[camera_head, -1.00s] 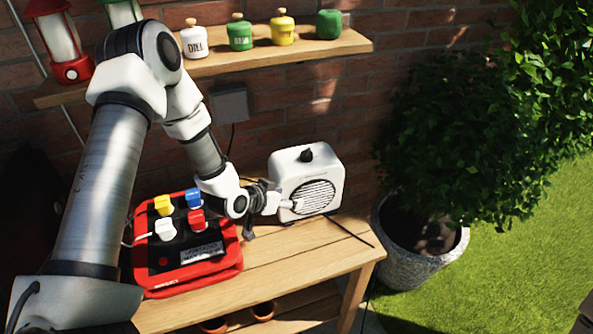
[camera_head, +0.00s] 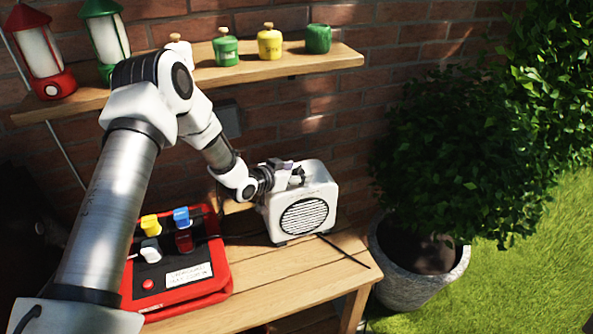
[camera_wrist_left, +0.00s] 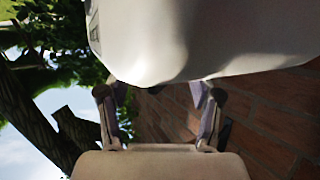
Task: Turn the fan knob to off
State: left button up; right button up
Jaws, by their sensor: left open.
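The white fan (camera_head: 318,188) stands upright on the bench, its round slatted grille facing forward. Its dark knob is on top and is mostly hidden by my left gripper (camera_head: 291,175) in the head view. My left gripper is open, at the upper left of the fan's top. Whether its fingers touch the knob, I cannot tell. In the left wrist view my two fingers (camera_wrist_left: 160,100) stand apart, and a large pale rounded surface fills the top of the picture. No knob can be made out there. My right gripper is not in view.
A red control box (camera_head: 212,292) with coloured switches sits on the wooden bench (camera_head: 285,270), left of the fan. A shelf (camera_head: 280,64) with jars and lanterns is above. A potted bush (camera_head: 417,265) stands right of the bench.

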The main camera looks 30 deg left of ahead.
pick_arm(q)
jog(key=shift+s, duration=0.1)
jog(key=shift+s+r, duration=0.1)
jog(key=shift+c, duration=1.4)
jog(key=c, duration=0.9)
jog(key=shift+o, duration=0.2)
jog(key=shift+s+d+n+y+b, duration=0.1)
jog(key=shift+n+y+b, duration=0.4)
jog(key=shift+y, duration=0.1)
jog(key=n+y, duration=0.1)
jog(key=n+y+b, duration=0.1)
jog(key=y, duration=0.1)
jog(key=shift+d+n+t, duration=0.2)
jog(key=shift+n+t, duration=0.1)
jog(key=shift+d+n+g+y+b, duration=0.1)
jog(key=shift+n+g+y+b, duration=0.45)
jog(key=shift+n+y, duration=1.35)
jog(key=shift+y, duration=0.3)
